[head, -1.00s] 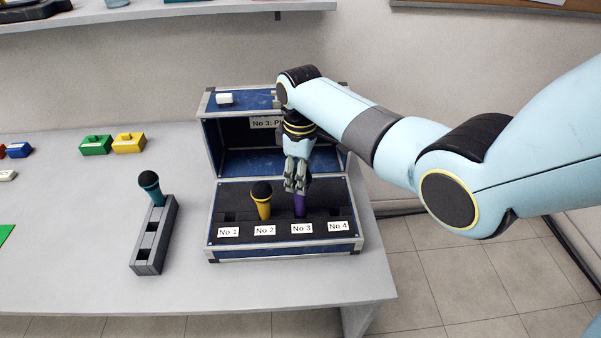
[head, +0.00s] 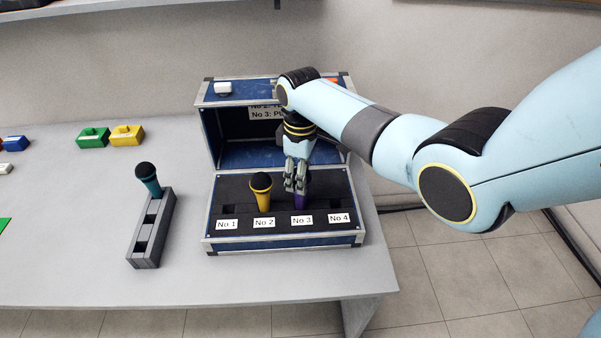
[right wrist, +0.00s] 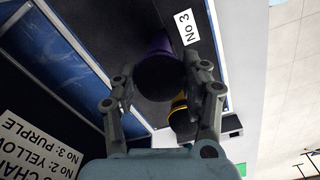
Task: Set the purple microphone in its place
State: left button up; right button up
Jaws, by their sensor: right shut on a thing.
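The purple microphone (head: 301,201) stands in the No 3 slot of the open case (head: 222,243). In the right wrist view its dark head and purple body (right wrist: 158,68) sit between my fingers, beside the No 3 label. My right gripper (head: 297,186) is over the No 3 slot, shut on the microphone, and hides its head in the head view. The yellow microphone (head: 263,200) stands in the No 2 slot. Slots No 1 and No 4 are empty. The left gripper is not in view.
A teal microphone (head: 149,180) stands in a grey holder (head: 144,250) left of the case. The raised case lid (head: 222,160) with its name card is behind. Green (head: 93,138) and yellow (head: 126,136) blocks lie at the back left. The table front is clear.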

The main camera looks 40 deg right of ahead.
jog(key=shift+f+b, duration=0.3)
jog(key=shift+f, duration=0.2)
jog(key=o, duration=1.2)
notch_tip(320, 180, up, 12)
